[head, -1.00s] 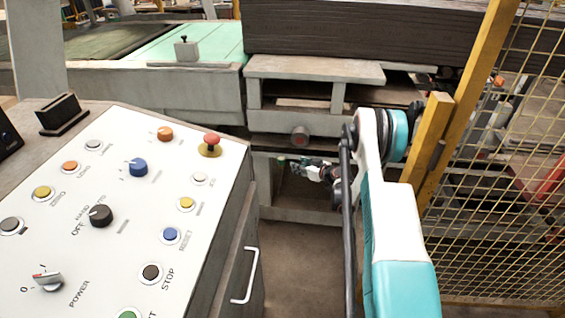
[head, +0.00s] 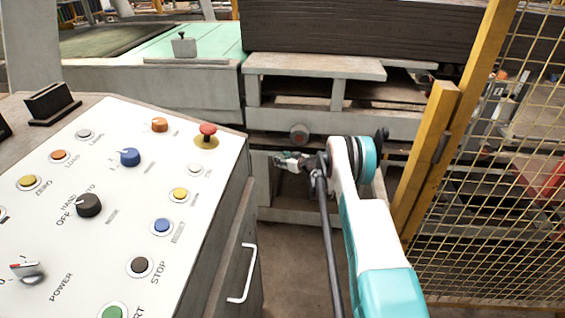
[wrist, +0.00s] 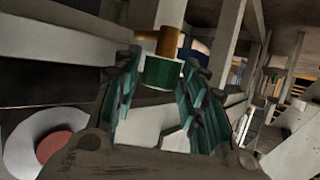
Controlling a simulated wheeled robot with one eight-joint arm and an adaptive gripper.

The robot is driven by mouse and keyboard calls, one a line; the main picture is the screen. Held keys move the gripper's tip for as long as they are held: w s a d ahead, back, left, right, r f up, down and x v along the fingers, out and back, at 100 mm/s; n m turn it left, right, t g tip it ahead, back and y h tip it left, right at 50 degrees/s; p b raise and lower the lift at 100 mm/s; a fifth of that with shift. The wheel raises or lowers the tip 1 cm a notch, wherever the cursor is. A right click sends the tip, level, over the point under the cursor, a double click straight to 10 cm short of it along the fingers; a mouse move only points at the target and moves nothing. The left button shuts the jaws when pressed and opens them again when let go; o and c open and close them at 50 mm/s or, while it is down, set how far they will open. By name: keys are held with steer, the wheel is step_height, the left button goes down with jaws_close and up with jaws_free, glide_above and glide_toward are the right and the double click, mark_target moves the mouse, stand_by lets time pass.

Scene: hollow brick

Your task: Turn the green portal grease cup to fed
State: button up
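The grease cup (wrist: 163,73) is a small dark green cylinder under a brass elbow fitting (wrist: 160,40) on a pale upright in the wrist view. My gripper (wrist: 163,66) is open, with one teal finger on each side of the cup near the fingertips. I cannot tell whether either finger touches it. In the head view my gripper (head: 280,160) reaches into the gap under the press frame, beside a pale post. The cup cannot be made out there. No fed mark is readable on it.
A control console (head: 110,210) is at left. A yellow post (head: 425,160) and mesh fence (head: 500,220) stand at right. Bare floor (head: 295,270) lies between.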

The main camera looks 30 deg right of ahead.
steer(key=shift+w, duration=0.15)
steer(key=shift+c, duration=0.3)
steer(key=c, duration=0.7)
steer(key=shift+a+m+h, duration=0.2)
steer(key=shift+m+h, duration=0.1)
steer(key=shift+h, duration=0.1)
steer(key=shift+a+m+h, duration=0.15)
steer(key=shift+m+h, duration=1.05)
steer(key=shift+h, duration=0.2)
steer(key=shift+a+m+h, duration=0.15)
steer(key=shift+m+h, duration=1.05)
steer(key=shift+h, duration=0.2)
steer(key=shift+w+a+m+g+h, duration=0.15)
steer(key=shift+m+g+h, duration=0.65)
steer(key=shift+m+h, duration=0.4)
steer(key=shift+a+m+g+h, duration=0.1)
steer(key=shift+m+g+h, duration=0.7)
steer(key=shift+m+h, duration=0.4)
steer(key=shift+m+g+h, duration=0.3)
steer(key=shift+m+h, duration=0.1)
